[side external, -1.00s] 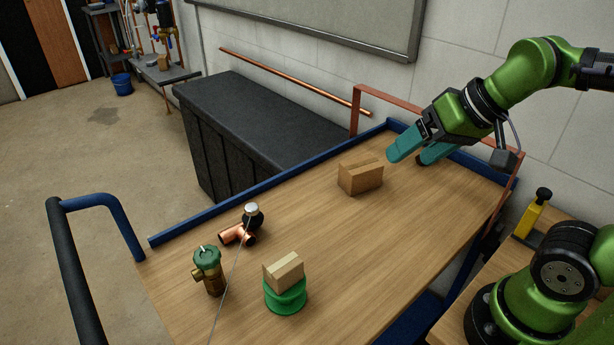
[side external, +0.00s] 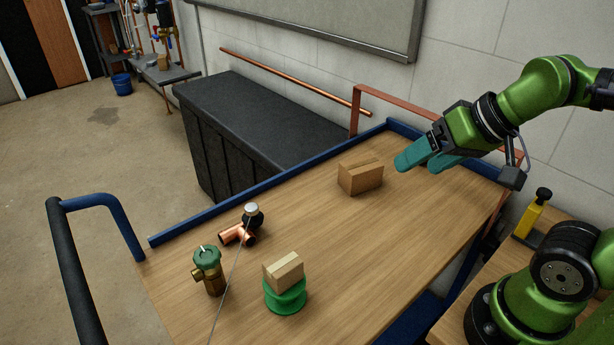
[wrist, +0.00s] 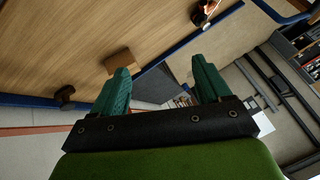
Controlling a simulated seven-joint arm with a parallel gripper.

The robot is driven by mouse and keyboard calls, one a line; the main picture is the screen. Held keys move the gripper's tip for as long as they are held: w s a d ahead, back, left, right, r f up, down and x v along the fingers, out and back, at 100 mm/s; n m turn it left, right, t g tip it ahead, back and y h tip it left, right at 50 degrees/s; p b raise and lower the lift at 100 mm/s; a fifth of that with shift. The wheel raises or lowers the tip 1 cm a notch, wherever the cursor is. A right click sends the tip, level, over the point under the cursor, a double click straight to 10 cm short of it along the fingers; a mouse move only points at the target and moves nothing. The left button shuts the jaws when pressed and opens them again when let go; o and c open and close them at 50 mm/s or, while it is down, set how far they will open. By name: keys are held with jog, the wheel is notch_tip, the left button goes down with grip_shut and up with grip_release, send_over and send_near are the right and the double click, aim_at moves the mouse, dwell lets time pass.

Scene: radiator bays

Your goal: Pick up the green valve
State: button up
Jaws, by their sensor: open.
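The green valve (side external: 209,270), a brass body with a green cap, stands upright at the near left of the wooden cart top. I cannot make it out in the wrist view. My gripper (side external: 421,164) has teal fingers and is at the far right of the cart, above the top and well away from the valve. In the wrist view my gripper (wrist: 161,72) has its fingers spread with nothing between them.
A copper tee (side external: 238,234) lies beside a dark, white-topped piece (side external: 252,214) behind the valve. A green spool (side external: 286,298) bears a small box (side external: 284,271) to its right. A cardboard box (side external: 360,178) sits between gripper and valve. A thin grey line (side external: 233,275) crosses near the valve.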

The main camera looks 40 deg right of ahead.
jog(key=shift+o, duration=1.4)
jog(key=shift+a, duration=0.1)
